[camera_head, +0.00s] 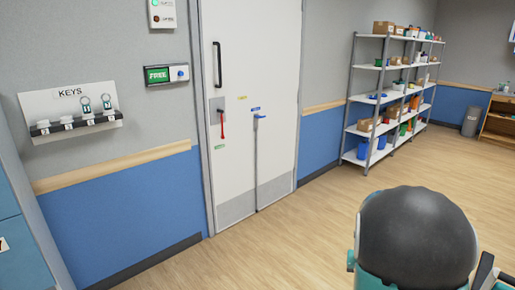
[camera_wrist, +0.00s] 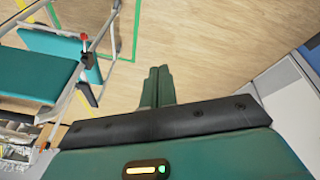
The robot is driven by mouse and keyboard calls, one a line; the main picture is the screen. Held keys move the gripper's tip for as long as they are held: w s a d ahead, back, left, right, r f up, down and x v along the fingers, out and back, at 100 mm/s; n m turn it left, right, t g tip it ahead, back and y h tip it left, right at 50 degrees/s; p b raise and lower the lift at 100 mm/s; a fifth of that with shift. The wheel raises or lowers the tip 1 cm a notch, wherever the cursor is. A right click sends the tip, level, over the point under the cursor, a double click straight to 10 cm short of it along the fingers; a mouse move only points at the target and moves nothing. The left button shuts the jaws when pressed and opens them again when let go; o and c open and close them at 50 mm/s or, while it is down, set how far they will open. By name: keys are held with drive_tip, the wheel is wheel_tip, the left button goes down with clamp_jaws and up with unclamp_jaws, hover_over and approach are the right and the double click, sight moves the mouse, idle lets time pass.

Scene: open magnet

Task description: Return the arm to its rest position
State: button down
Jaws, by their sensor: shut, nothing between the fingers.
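My gripper (camera_wrist: 158,88) shows in the wrist view as two green fingers lying side by side with no gap between them. It is shut and holds nothing, with the wood floor beyond it. In the head view, a dark rounded part of my own arm with teal edges fills the lower right. The gripper itself does not show in the head view.
A white door (camera_head: 250,110) with a red-handled key or lever (camera_head: 222,122) stands ahead. A key rack (camera_head: 72,115) hangs at left. Shelves (camera_head: 390,95) stand at right. A teal-padded frame (camera_wrist: 50,65) is left in the wrist view. The floor is clear before the door.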

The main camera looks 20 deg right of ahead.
drive_tip(key=s+a+r+n+t+y, duration=0.2)
drive_tip(key=a+r+n, duration=0.1)
drive_tip(key=a+r, duration=1.1)
drive_tip(key=s+a+r+n+t, duration=0.1)
drive_tip(key=s+a+r+n, duration=0.1)
drive_tip(key=s+a, duration=0.4)
drive_tip(key=s+a+r+n+y, duration=0.1)
drive_tip(key=s+a+r+n, duration=0.1)
drive_tip(key=s+a, duration=0.4)
drive_tip(key=a+r, duration=0.1)
drive_tip(key=a, duration=0.3)
drive_tip(key=shift+s+t, duration=0.2)
drive_tip(key=shift+t, duration=0.2)
drive_tip(key=shift+d, duration=0.15)
